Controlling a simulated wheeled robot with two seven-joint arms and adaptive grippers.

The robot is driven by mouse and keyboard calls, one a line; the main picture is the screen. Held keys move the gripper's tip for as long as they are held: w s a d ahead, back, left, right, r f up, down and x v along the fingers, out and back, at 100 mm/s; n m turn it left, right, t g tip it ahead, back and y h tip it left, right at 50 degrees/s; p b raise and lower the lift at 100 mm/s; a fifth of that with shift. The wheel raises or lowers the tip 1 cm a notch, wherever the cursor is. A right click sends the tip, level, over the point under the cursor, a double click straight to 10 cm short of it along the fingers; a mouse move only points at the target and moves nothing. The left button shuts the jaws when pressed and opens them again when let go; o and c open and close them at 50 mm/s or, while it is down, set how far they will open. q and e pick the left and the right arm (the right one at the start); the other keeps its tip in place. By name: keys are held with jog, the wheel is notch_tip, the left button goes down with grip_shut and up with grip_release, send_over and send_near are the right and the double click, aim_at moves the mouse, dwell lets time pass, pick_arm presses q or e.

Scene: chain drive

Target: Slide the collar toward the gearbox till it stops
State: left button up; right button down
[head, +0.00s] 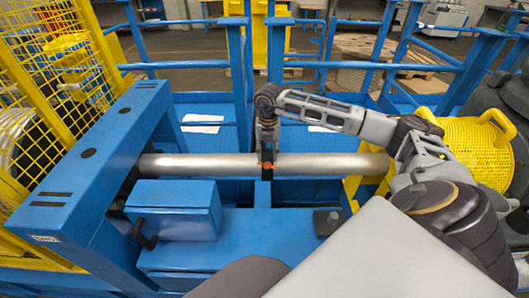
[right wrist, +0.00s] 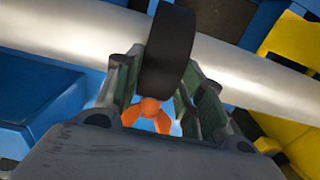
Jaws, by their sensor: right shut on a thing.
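A bright steel shaft (head: 210,166) runs level across the middle of the head view. My right gripper (head: 267,150) comes down from above and is shut on the collar. In the right wrist view the fingers (right wrist: 165,85) lie on either side of the black collar (right wrist: 168,48), with the orange screw (right wrist: 149,114) between them. My left gripper is not in view. I cannot tell for sure which housing is the gearbox.
A big blue beam housing (head: 95,160) stands at the shaft's left end, with a smaller blue box (head: 172,210) below the shaft. A yellow bracket (head: 352,190) and a yellow mesh drum (head: 478,150) are at the right. Bare shaft shows on both sides of the collar.

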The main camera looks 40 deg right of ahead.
jog(key=shift+s+d, duration=0.1)
jog(key=shift+d, duration=0.1)
jog(key=c, duration=1.1)
grip_release()
jog(key=shift+c, duration=0.2)
jog(key=shift+o, duration=1.3)
jog(key=shift+s+d, duration=0.1)
jog(key=shift+r, duration=0.25)
notch_tip(320, 180, up, 12)
jog(key=shift+f, duration=0.25)
